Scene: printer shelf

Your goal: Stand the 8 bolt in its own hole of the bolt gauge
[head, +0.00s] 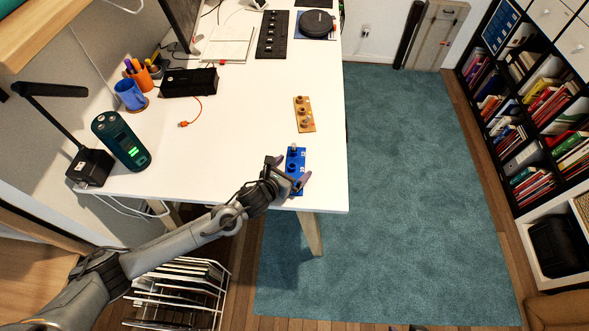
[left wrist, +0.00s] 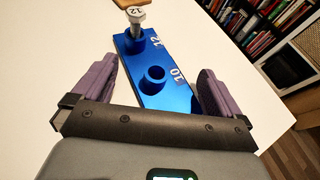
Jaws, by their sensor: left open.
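The blue bolt gauge (head: 301,156) lies near the table's front right corner and also shows in the left wrist view (left wrist: 178,97). A grey bolt marked 12 (left wrist: 135,25) stands in the hole marked 12. The hole marked 10 (left wrist: 155,78) is empty. The gauge's near end, where an 8 hole could be, is hidden behind my gripper. My left gripper (head: 288,173) is open above that near end, its purple fingers (left wrist: 156,88) apart with no bolt visible between them. A tan block (head: 305,126) holds small bolt-like pieces; their numbers are too small to read.
The white table (head: 240,150) is clear left of the gauge. Small dark tips at the head view's bottom edge may be my right gripper.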

